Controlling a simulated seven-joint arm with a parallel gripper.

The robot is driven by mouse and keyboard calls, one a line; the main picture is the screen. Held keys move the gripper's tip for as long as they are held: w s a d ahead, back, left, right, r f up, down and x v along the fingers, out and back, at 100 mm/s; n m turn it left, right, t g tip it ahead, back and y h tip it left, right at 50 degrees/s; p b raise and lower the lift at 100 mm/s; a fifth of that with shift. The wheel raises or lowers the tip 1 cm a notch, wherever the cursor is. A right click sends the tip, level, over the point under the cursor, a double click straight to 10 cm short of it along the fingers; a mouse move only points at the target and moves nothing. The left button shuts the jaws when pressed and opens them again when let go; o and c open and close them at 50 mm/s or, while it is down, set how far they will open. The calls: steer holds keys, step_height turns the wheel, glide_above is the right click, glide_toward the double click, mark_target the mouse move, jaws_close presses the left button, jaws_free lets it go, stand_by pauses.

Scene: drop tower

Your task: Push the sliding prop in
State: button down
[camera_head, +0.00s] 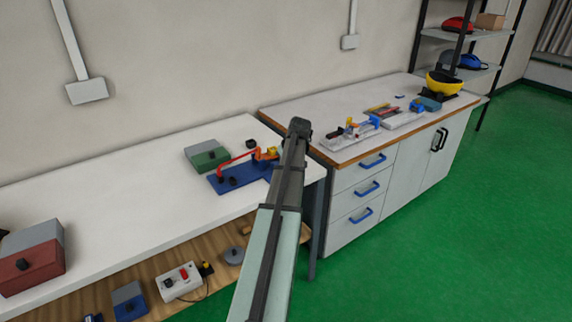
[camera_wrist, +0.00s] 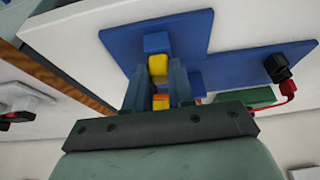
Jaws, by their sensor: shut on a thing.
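A blue device (camera_head: 230,182) with a red arm (camera_head: 236,162) lies on the white bench. An orange and yellow part (camera_head: 266,154) sits at its right end; I cannot tell for certain which part is the sliding prop. In the wrist view, the device's blue base (camera_wrist: 245,62) spreads beyond my gripper (camera_wrist: 158,82). My gripper is shut on a yellow piece (camera_wrist: 158,68), which shows between its two fingers beside a blue block (camera_wrist: 156,43). An orange piece (camera_wrist: 161,103) shows lower between the fingers. My arm hides my gripper in the head view.
A green and grey box (camera_head: 206,155) stands behind the device, and a small black object (camera_head: 251,143) is near it. A red and grey box (camera_head: 32,262) stands at the left. A second bench (camera_head: 290,112) holds several devices. Bare bench top lies left of the device.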

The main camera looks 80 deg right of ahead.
mark_target(276, 163)
stand_by(0.3)
steer(key=w+d, duration=0.4)
steer(key=c, duration=1)
jaws_free()
steer(key=shift+o, duration=0.2)
steer(key=shift+a, duration=0.1)
steer(key=shift+s, duration=0.1)
steer(key=v, duration=1.3)
steer(key=shift+r, duration=0.4)
steer(key=shift+s+a, duration=0.1)
